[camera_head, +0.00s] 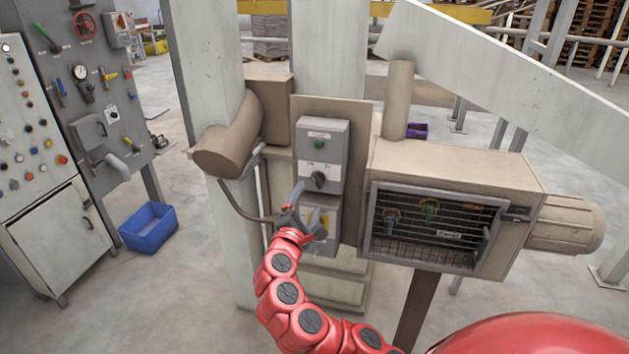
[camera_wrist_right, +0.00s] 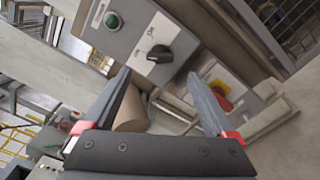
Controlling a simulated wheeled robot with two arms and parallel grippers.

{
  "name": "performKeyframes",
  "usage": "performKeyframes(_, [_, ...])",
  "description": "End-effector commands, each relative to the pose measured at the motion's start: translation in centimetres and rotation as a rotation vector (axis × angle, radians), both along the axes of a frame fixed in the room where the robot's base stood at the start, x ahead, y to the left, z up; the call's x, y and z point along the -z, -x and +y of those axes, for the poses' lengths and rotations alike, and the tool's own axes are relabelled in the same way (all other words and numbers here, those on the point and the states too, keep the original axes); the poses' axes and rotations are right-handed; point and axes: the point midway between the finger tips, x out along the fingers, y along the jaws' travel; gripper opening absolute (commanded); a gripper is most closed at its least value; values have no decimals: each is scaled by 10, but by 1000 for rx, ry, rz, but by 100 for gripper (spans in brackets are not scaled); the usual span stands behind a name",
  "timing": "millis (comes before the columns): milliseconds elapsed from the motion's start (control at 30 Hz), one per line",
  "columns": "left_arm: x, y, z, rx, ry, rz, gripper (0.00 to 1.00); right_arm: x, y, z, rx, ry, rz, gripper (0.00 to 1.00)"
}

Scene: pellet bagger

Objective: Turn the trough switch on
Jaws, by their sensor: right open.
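An upper grey switch box (camera_head: 334,137) on the machine's column has a green round button or lamp (camera_head: 318,144) and a black rotary knob (camera_head: 318,180) below it. In the right wrist view the knob (camera_wrist_right: 160,54) lies ahead, between and beyond the fingertips. A lower grey box (camera_head: 333,208) carries a yellow plate with a red knob (camera_wrist_right: 222,100), mostly hidden in the head view by my right gripper (camera_head: 308,203). This gripper is open and empty, in front of the lower box and below the black knob, apparently apart from it. I cannot read which switch is the trough's. My left gripper is out of view.
A brown motor housing (camera_head: 228,143) juts out left of the boxes. A brown cabinet with a wire-grille front (camera_head: 425,225) stands close on the right. A control panel (camera_head: 35,170) and a blue bin (camera_head: 148,227) are farther left.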

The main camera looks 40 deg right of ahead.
Motion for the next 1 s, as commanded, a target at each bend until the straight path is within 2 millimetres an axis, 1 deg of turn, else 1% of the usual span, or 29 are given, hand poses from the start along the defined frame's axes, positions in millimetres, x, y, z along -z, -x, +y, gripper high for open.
performKeyframes(33, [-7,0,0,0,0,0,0,-3,-6,-9,6,-3,2,90])
performKeyframes(200, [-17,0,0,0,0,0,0,-3,-25,-31,4,-4,1,90])
performKeyframes(400, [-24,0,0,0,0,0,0,-2,-40,-49,4,-1,1,90])
performKeyframes(600, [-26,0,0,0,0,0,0,0,-47,-55,-1,0,-1,90])
performKeyframes(867, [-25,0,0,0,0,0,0,0,-48,-55,-1,0,-1,90])
performKeyframes(967, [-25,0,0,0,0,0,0,0,-48,-55,-1,0,-1,74])
performKeyframes(1000, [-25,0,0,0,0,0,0,0,-48,-55,-1,0,0,67])
